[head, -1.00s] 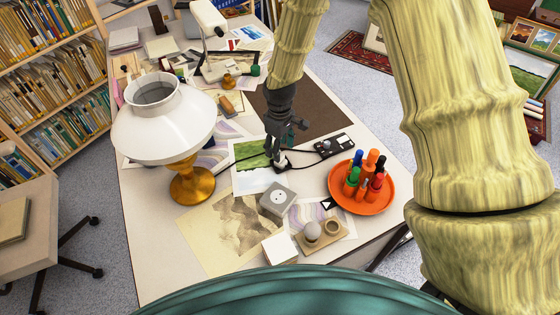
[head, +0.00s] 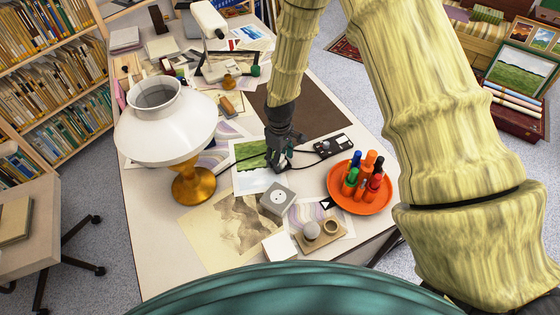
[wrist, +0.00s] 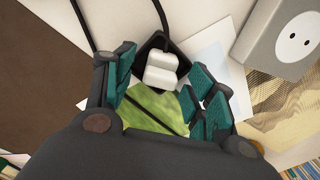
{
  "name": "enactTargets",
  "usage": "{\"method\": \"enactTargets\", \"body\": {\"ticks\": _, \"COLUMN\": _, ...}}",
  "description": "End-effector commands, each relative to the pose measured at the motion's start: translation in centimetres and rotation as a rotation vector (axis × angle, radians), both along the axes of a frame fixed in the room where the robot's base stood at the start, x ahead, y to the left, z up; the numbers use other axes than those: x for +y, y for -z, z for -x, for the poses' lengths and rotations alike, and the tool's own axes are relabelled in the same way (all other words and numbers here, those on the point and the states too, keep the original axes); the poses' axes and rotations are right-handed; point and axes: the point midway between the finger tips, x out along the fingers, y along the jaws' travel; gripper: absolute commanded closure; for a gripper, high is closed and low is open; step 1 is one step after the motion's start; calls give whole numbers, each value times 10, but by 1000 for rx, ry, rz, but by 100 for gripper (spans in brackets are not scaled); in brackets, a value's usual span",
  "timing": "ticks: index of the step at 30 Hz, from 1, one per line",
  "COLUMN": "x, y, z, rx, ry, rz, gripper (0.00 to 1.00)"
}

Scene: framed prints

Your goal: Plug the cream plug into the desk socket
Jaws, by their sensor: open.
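The cream plug (wrist: 161,70) shows in the wrist view, sitting in or on a small black holder with a dark cord running up from it. My gripper (wrist: 165,84) is open, with its teal-padded fingers either side of the plug's near end. I cannot tell whether they touch it. In the head view my gripper (head: 279,158) is low over the desk and mostly hides the plug. The desk socket (head: 278,198) is a grey box with a white round face, just in front of the gripper. It also shows at the upper right of the wrist view (wrist: 264,35).
An orange tray (head: 337,200) of several bottles stands right of the socket. A white-shaded lamp (head: 190,186) stands left. A black control box (head: 333,146) lies behind right. A small wooden stand (head: 322,242) and a white block (head: 280,247) are in front. Prints cover the desk.

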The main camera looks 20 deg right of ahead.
Motion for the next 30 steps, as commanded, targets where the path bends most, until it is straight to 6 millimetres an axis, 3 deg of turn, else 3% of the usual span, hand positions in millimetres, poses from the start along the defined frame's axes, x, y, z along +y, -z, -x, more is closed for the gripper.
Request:
{"method": "enactTargets", "body": {"ticks": 11, "x": 0, "y": 1, "z": 0, "rx": 0, "ry": 0, "rz": 0, "gripper": 45}}
{"method": "enactTargets", "body": {"ticks": 19, "x": 0, "y": 1, "z": 0, "rx": 0, "ry": 0, "rz": 0, "gripper": 91}}
{"method": "enactTargets", "body": {"ticks": 30, "x": 0, "y": -1, "z": 0, "rx": 0, "ry": 0, "rz": 0, "gripper": 91}}
